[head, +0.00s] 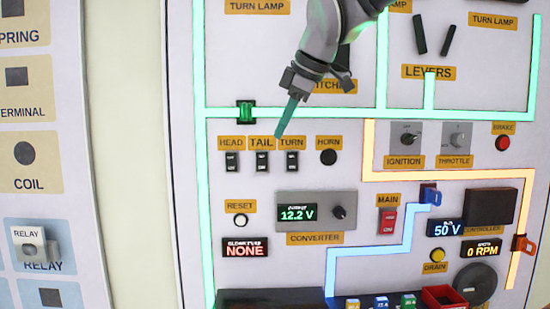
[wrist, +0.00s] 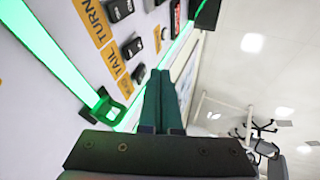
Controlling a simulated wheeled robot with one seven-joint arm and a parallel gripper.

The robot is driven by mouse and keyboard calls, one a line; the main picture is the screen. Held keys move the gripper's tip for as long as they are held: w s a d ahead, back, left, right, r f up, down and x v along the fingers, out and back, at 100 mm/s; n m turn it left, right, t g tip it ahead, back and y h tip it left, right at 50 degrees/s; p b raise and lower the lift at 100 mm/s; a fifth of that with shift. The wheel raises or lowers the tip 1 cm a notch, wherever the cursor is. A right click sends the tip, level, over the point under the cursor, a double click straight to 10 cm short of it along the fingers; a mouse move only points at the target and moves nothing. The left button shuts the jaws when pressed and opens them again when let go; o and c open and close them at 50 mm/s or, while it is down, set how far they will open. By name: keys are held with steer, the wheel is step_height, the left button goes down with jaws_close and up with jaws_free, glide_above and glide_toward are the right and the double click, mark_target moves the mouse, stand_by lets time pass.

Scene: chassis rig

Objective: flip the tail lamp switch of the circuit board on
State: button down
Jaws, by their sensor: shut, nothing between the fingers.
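The circuit board (head: 340,185) is a white upright panel with a row of black rocker switches. The tail lamp switch (head: 262,161) is the middle one, under the yellow TAIL label (head: 262,142). It also shows in the wrist view (wrist: 132,48). I cannot tell its rocker position. My gripper (head: 279,134) is shut and empty, its teal fingers pointing down and left. In the head view its tips appear just above and right of the tail switch, between the TAIL and TURN labels. In the wrist view the fingers (wrist: 161,75) appear apart from the panel.
The head switch (head: 232,161) and turn switch (head: 292,161) flank the tail switch closely. A black horn button (head: 328,158) is further right. A green connector (head: 246,112) sits on the glowing green line above. The converter box (head: 316,214) is below.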

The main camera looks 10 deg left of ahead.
mark_target(266, 161)
stand_by(0.3)
steer(key=shift+w+a+f, duration=0.9)
steer(key=shift+w+f, duration=0.35)
steer(key=shift+f, duration=0.25)
steer(key=shift+w+a+f, duration=0.95)
steer(key=shift+w+f, duration=0.25)
steer(key=shift+f, duration=0.25)
steer(key=shift+w+a+f, duration=0.9)
steer(key=shift+w+f, duration=0.35)
steer(key=shift+f, duration=0.25)
steer(key=shift+w+f, duration=0.2)
steer(key=shift+w, duration=0.15)
steer(key=shift+s, duration=0.1)
steer(key=shift+r, duration=0.15)
